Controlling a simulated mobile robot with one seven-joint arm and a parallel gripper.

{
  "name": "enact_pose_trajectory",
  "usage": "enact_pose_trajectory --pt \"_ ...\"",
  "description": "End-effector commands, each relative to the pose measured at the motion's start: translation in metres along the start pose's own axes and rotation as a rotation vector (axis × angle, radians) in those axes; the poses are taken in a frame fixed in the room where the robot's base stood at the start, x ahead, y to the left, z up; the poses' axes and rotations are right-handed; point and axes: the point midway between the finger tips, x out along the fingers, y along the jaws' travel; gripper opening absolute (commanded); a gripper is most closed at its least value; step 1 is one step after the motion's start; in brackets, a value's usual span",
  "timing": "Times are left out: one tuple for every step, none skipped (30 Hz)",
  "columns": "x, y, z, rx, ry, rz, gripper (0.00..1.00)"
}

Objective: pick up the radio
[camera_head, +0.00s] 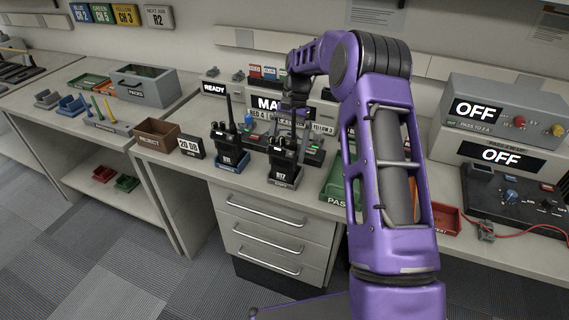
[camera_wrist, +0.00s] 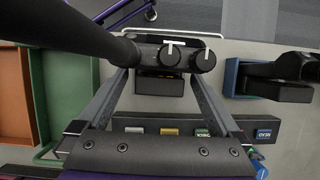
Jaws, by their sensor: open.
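Two black radios with antennas stand upright on the bench. The right radio (camera_head: 285,151), marked B17, sits in a dark holder. In the wrist view its top (camera_wrist: 172,56) shows two knobs and a thick antenna running to the upper left. The left radio (camera_head: 227,142), marked B11, stands in a blue holder (camera_wrist: 232,75); it also shows in the wrist view (camera_wrist: 290,77). My gripper (camera_wrist: 160,80) is open, with one finger on each side of the right radio's body as seen from above. I cannot tell whether the fingers touch it.
A strip of labelled buttons (camera_wrist: 185,131) lies behind the right radio. A green tray (camera_head: 337,183) lies to its right, beside my arm. A brown bin (camera_head: 157,136) and a small sign (camera_head: 190,146) stand left of the radios. Grey units marked OFF (camera_head: 505,105) stand far right.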

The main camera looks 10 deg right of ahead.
Motion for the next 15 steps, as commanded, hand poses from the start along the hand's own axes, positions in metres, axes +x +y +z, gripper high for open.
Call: enact_pose_trajectory --pt "0.0032 0.0002 0.0002 0.0 -0.001 0.001 1.0" --pt "0.004 0.0001 0.0002 0.0 0.0 0.0 1.0" --pt "0.0045 -0.0001 0.0002 0.0 0.001 0.0 1.0" --pt "0.0046 -0.0001 0.0001 0.0 0.001 0.0 1.0" --pt "0.0045 -0.0001 0.0001 0.0 0.001 0.0 1.0" --pt "0.0044 -0.0002 0.0001 0.0 0.001 0.0 1.0" --pt "0.0044 -0.0002 0.0001 0.0 0.001 0.0 1.0" --pt "0.0044 -0.0001 0.0001 0.0 0.001 0.0 1.0" --pt "0.0043 -0.0002 0.0002 0.0 0.001 0.0 0.96" --pt "0.0043 -0.0001 0.0002 0.0 0.001 0.0 0.91" --pt "0.0043 -0.0002 0.0002 0.0 0.001 0.0 0.86" --pt "0.0043 -0.0001 0.0002 0.0 0.001 0.0 0.78" --pt "0.0043 -0.0001 0.0002 0.0 0.001 0.0 0.73" --pt "0.0043 -0.0001 0.0002 0.0 0.001 0.0 0.68" --pt "0.0043 -0.0001 0.0002 0.0 0.0 0.0 0.6"
